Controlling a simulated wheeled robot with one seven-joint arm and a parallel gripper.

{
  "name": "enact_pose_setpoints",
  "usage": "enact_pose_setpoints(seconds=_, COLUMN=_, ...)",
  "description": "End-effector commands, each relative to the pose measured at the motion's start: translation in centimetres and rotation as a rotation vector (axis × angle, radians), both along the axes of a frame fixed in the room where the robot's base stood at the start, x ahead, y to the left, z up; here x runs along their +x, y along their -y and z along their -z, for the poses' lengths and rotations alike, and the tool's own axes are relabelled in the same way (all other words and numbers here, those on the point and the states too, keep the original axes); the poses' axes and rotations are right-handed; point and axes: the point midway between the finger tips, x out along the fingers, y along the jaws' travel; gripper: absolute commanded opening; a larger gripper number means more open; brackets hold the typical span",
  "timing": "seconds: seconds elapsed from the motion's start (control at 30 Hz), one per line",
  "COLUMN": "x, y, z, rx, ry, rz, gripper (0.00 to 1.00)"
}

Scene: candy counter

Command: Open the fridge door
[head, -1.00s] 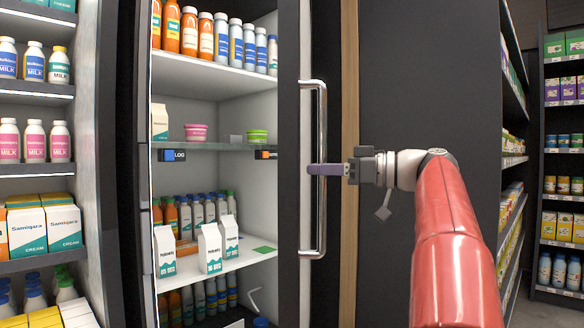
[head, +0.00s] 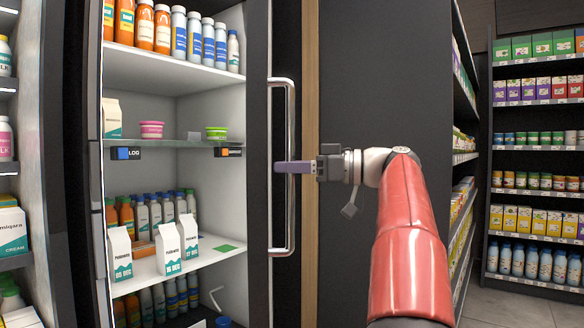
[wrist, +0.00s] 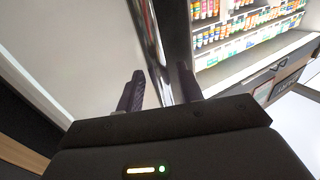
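The fridge (head: 175,77) stands left of centre in the head view, its shelves of bottles and cartons visible. Its door has a dark frame (head: 258,60) and a long vertical chrome handle (head: 290,115). I see no clear gap at the door's edge. My gripper (head: 280,167) reaches in from the right, at the handle's middle height, with its fingers overlapping the bar. In the wrist view, the fingers of my gripper (wrist: 160,82) stand apart on either side of the chrome handle (wrist: 156,50). Some space shows between the handle and the right finger. Firm contact cannot be seen.
A dark panel (head: 350,80) stands right of the fridge, behind my arm. Stocked shelves (head: 540,135) line the far right, with bare floor (head: 500,305) before them. Another milk shelf (head: 8,170) is at the left edge.

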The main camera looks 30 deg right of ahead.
Motion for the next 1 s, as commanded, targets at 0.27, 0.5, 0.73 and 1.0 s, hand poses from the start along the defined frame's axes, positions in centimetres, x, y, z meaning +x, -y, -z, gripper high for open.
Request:
enact_pose_setpoints(seconds=0.27, x=-2.1, y=2.4, z=0.0, rx=0.000, ry=0.000, rz=0.004, gripper=0.37)
enact_pose_setpoints(seconds=0.5, x=-4.6, y=5.0, z=0.0, rx=0.000, ry=0.001, rz=0.003, gripper=0.37)
enact_pose_setpoints(seconds=0.73, x=-5.4, y=5.7, z=0.0, rx=0.000, ry=0.000, rz=0.000, gripper=0.37)
enact_pose_setpoints(seconds=1.0, x=-5.4, y=5.7, z=0.0, rx=0.000, ry=0.000, rz=0.000, gripper=0.37)
